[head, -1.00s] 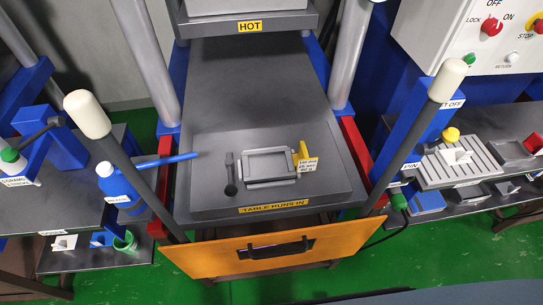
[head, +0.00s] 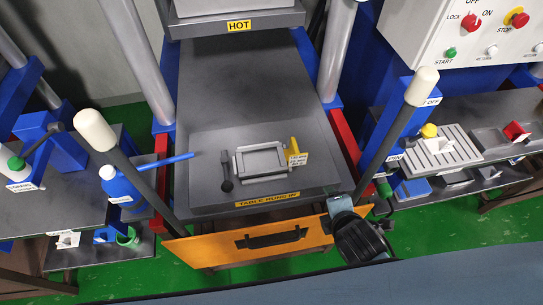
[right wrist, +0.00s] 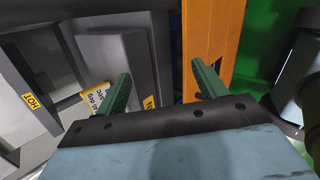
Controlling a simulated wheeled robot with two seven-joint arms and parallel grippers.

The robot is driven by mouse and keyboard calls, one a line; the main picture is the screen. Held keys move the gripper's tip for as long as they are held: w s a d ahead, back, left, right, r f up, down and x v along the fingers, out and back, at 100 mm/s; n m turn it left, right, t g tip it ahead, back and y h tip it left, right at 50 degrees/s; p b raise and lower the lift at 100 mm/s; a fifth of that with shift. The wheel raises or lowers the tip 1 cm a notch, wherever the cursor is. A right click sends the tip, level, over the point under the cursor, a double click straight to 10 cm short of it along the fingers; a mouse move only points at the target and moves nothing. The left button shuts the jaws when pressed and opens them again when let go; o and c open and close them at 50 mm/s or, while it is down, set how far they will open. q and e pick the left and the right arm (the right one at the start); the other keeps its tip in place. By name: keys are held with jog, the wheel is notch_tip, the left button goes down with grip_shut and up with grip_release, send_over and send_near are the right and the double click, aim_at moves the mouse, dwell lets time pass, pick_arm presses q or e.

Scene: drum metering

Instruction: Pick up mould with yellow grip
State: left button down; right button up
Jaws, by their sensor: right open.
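The mould (head: 261,161) is a grey rectangular frame with a yellow grip (head: 294,147) on its right side. It lies on the dark run-in table (head: 215,195) of the press, and a pale tag hangs by the grip. My right gripper (head: 365,232) is at the right end of the orange front panel, right of and nearer than the mould, apart from it. In the right wrist view its two green fingers (right wrist: 161,84) are spread with nothing between them. A yellow tag (right wrist: 97,101) shows beyond the left finger there. My left gripper is out of view.
Upright white-topped levers (head: 95,130) (head: 421,88) flank the table. A blue bottle (head: 118,185) stands left. The orange panel (head: 220,246) crosses the front. The hot plate (head: 238,25) hangs above the table's back.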

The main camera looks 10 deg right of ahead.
notch_tip(320, 180, up, 5)
jog(key=w+a+n+t, duration=0.2)
jog(key=n, duration=0.5)
jog(key=n+t+y, duration=0.1)
jog(key=n+t, duration=0.2)
jog(key=n, duration=0.7)
send_near(295, 145)
jog(key=x, duration=0.3)
jog(key=d+x, duration=0.1)
jog(key=x, duration=0.3)
jog(key=a+x, duration=0.1)
jog(key=x, duration=0.1)
jog(key=shift+f, duration=0.1)
jog(key=shift+w+d+f, duration=0.1)
jog(key=shift+w+f, duration=0.1)
jog(key=shift+w, duration=0.25)
jog(key=c, duration=1.3)
jog(key=shift+r, duration=0.1)
jog(key=shift+c, duration=0.7)
